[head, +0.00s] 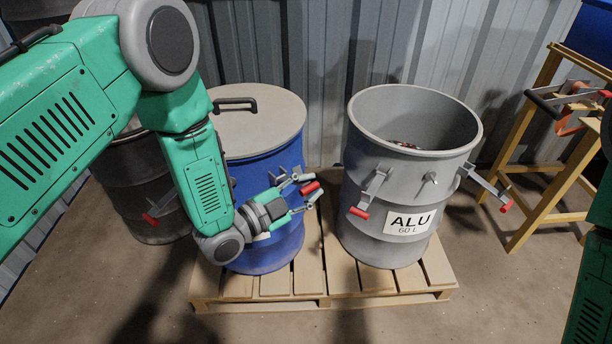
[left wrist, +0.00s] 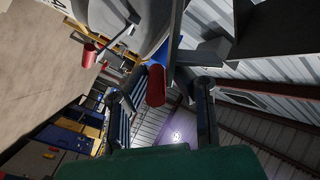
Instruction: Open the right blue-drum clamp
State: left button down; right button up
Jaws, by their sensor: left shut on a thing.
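The blue drum (head: 282,232) stands on the left part of a pallet, with a beige lid (head: 262,125) on top. Its right clamp (head: 287,174) is on the side of the drum facing the grey drum, and has a red handle (head: 310,187). My left gripper (head: 304,192) is at this clamp and shut on the red handle. In the left wrist view the red handle (left wrist: 156,86) lies between the two fingers. My arm hides the left side of the blue drum. My right arm shows only at the right edge, its gripper out of view.
An open grey drum (head: 362,225) labelled ALU stands to the right on the same pallet (head: 330,300), its red-handled clamps sticking out. A dark drum (head: 140,190) is at the left. A wooden stand (head: 535,215) is at the right. The floor in front is clear.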

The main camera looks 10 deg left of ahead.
pick_arm(q)
notch_tip(320, 180, down, 6)
jog(key=shift+s+d+b, duration=0.4)
jog(key=shift+d+b, duration=0.05)
jog(key=c, duration=1.5)
grip_release()
jog(key=shift+c, duration=0.2)
jog(key=shift+w+a+r, duration=0.1)
jog(key=shift+r, duration=0.1)
jog(key=p+v, duration=0.6)
jog(key=v, duration=1)
jog(key=shift+s+d, duration=0.25)
jog(key=shift+s, duration=0.05)
jog(key=shift+f, duration=0.15)
